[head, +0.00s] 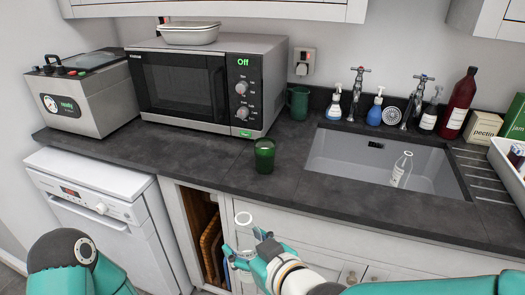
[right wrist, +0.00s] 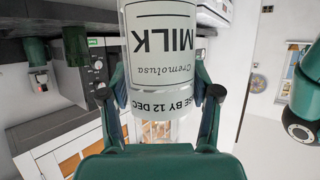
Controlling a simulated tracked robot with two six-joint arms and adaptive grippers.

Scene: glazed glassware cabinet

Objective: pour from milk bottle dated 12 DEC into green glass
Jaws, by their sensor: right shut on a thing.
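The green glass (head: 264,155) stands upright on the dark worktop, in front of the microwave's right side. In the right wrist view, which is upside down, it appears at the left (right wrist: 36,52). My right gripper (head: 250,255) is shut on the milk bottle dated 12 DEC (right wrist: 163,50), whose label reads MILK, Cremolusa and 12 DEC. In the head view only the bottle's pale round rim (head: 243,218) shows clearly, in front of the worktop's front edge and lower than the glass. The bottle's fill level cannot be told. My left gripper is out of view.
A green mug (head: 298,103) stands behind the glass, beside the microwave (head: 190,85). Soap bottles and taps line the back. The worktop around the glass is clear.

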